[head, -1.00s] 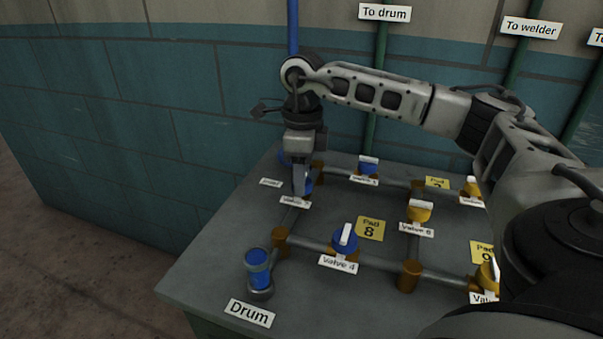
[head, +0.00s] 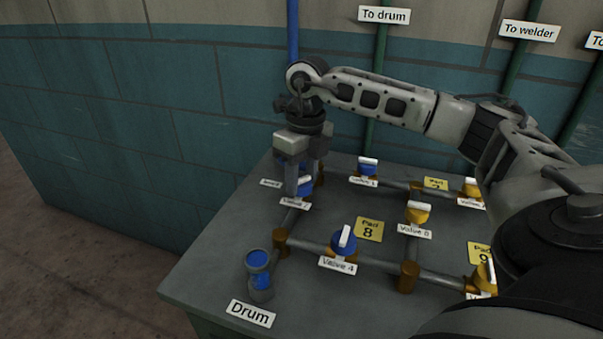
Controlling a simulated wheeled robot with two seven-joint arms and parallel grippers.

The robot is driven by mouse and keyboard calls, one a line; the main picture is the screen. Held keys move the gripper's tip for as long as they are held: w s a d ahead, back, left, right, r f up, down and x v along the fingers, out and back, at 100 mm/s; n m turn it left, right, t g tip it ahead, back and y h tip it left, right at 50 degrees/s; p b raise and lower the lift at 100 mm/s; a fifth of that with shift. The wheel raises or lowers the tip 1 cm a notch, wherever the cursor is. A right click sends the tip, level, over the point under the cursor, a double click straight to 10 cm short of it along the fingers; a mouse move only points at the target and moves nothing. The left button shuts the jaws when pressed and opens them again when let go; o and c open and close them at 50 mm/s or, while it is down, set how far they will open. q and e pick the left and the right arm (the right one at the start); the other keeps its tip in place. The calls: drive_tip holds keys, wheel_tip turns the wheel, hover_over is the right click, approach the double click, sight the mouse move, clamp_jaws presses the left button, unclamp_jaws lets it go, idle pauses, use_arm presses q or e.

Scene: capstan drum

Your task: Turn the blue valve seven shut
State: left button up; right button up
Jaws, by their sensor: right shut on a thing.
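A blue valve (head: 306,187) stands on the pipe run at the back left of the bench, partly hidden by my right gripper. Its white label (head: 295,203) is too small to read surely. My right gripper (head: 297,187) points straight down at this valve and is shut on its handle. The handle's angle is hidden behind the fingers. My left gripper is out of view.
Blue valve 4 (head: 344,242) stands in front with its white handle up. Another blue valve (head: 368,168) is just right of my gripper. Yellow valves (head: 417,214) stand farther right. The wall is close behind.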

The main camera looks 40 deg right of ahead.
sight(310, 183)
drive_tip(key=m, duration=0.5)
drive_tip(key=shift+d+r+m+p, duration=0.15)
drive_tip(key=shift+m+p, duration=0.15)
drive_tip(key=shift+p, duration=0.1)
drive_tip(key=m, duration=0.5)
drive_tip(key=shift+m+t, duration=0.3)
drive_tip(key=shift+t, duration=0.1)
drive_tip(key=o, duration=0.9)
drive_tip(key=shift+o, duration=0.2)
drive_tip(key=shift+s, duration=0.1)
wheel_tip(310, 183, up, 16)
drive_tip(key=s+p, duration=0.1)
drive_tip(key=p, duration=0.1)
drive_tip(key=shift+d, duration=0.4)
